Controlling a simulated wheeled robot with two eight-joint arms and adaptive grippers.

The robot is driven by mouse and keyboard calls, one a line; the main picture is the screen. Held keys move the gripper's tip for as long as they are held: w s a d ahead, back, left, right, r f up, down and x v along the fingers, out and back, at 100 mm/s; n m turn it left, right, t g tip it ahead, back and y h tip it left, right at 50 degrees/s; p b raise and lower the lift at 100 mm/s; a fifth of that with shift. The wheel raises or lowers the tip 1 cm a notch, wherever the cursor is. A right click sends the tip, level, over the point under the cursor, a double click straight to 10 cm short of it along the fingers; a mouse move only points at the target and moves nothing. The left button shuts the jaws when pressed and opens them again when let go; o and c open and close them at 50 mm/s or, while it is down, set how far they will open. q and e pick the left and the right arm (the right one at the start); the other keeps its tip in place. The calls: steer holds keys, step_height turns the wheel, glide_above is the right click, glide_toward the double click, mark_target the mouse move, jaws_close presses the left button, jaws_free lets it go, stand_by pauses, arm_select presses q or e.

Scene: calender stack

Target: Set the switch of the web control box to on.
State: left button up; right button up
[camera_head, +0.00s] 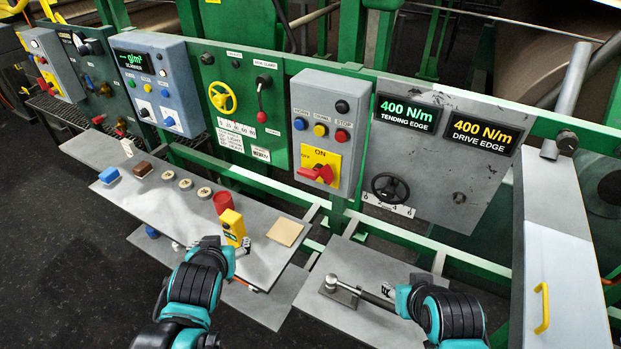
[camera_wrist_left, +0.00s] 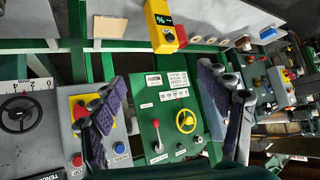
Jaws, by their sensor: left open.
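A grey box (camera_head: 352,115) with a yellow plate marked ON stands on the green rail in the head view. Its red rotary switch (camera_head: 317,173) lies roughly sideways, below the word ON. The box has blue, yellow and red buttons above the plate. In the left wrist view the red switch (camera_wrist_left: 84,112) is partly hidden by a finger. My left gripper (camera_head: 241,247) is open and empty, below and left of the box, apart from the switch; its spread fingers show in the wrist view (camera_wrist_left: 163,75). My right gripper (camera_head: 388,291) is low at the right; its fingers are unclear.
A yellow meter (camera_head: 232,227) and a red cylinder (camera_head: 222,202) stand on the grey shelf (camera_head: 185,222) near my left gripper. A green panel (camera_head: 235,95) with a yellow handwheel is left of the box. A similar grey box (camera_head: 52,62) stands far left.

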mark_target(306, 176)
arm_select(q)
steer(key=w+d+r+t+b, duration=0.1)
steer(key=w+r+t, duration=0.25)
steer(key=w, duration=0.45)
steer(key=w+d+r+t+b, duration=0.1)
steer(key=w+r+t, duration=0.25)
steer(key=w, duration=0.45)
steer(key=w+d+f+m+h+b, duration=0.1)
steer(key=w+d+f+m+h, duration=0.2)
steer(key=d+f+m+h, duration=0.6)
steer(key=w+d+n, duration=0.1)
steer(key=w+d, duration=0.1)
steer(key=w+d+n+b, duration=0.1)
steer(key=w+d, duration=0.2)
steer(key=shift+w+d+g+h, duration=0.2)
steer(key=shift+d+g+h, duration=0.1)
steer(key=shift+d+h, duration=0.1)
steer(key=shift+w+d+r, duration=0.1)
steer(key=shift+w+d, duration=0.15)
steer(key=shift+w, duration=0.4)
steer(key=c, duration=1.2)
